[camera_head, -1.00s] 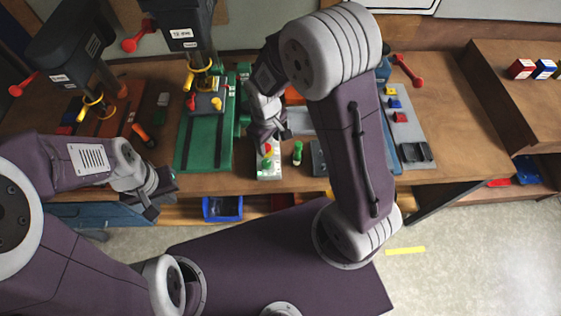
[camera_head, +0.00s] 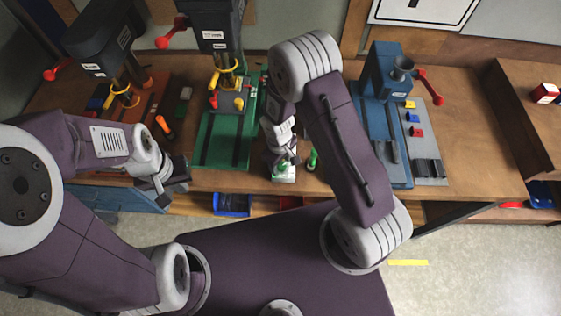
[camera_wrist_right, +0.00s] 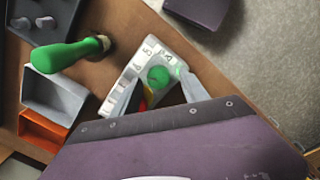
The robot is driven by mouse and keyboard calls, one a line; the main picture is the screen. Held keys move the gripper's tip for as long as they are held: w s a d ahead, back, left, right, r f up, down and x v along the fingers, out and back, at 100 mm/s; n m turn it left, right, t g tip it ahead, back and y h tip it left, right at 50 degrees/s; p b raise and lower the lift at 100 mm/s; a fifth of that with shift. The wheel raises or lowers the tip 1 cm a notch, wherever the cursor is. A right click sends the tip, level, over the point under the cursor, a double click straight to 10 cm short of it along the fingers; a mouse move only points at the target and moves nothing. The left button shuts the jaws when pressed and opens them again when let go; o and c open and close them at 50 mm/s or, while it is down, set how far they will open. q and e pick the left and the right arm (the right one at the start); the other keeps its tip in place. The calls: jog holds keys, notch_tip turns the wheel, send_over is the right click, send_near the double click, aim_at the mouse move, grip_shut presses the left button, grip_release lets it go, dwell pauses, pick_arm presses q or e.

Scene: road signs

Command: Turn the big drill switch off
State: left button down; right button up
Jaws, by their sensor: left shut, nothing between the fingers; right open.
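A white switch box (camera_head: 284,175) stands at the bench's front edge, right of the green-based drill press (camera_head: 222,130). In the right wrist view the box (camera_wrist_right: 135,78) has a round green button (camera_wrist_right: 158,76) and small lettering that I cannot read surely. A red part (camera_wrist_right: 148,97) lies beside the green button, mostly hidden by a finger. My right gripper (camera_head: 281,163) is open right over the box; in the wrist view its fingers (camera_wrist_right: 158,88) are on either side of the buttons. Whether they touch is unclear. My left gripper (camera_head: 166,182) is shut and empty, left of the box.
A green-handled tool (camera_head: 313,160) stands close right of the box; it also shows in the wrist view (camera_wrist_right: 65,54). An orange-based drill press (camera_head: 110,120) stands at left, a blue machine (camera_head: 385,110) at right. A blue bin (camera_head: 231,205) is below the bench edge.

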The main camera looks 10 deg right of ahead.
jog(key=shift+s+d, duration=0.1)
jog(key=shift+c, duration=0.6)
jog(key=shift+r, duration=0.1)
grip_shut()
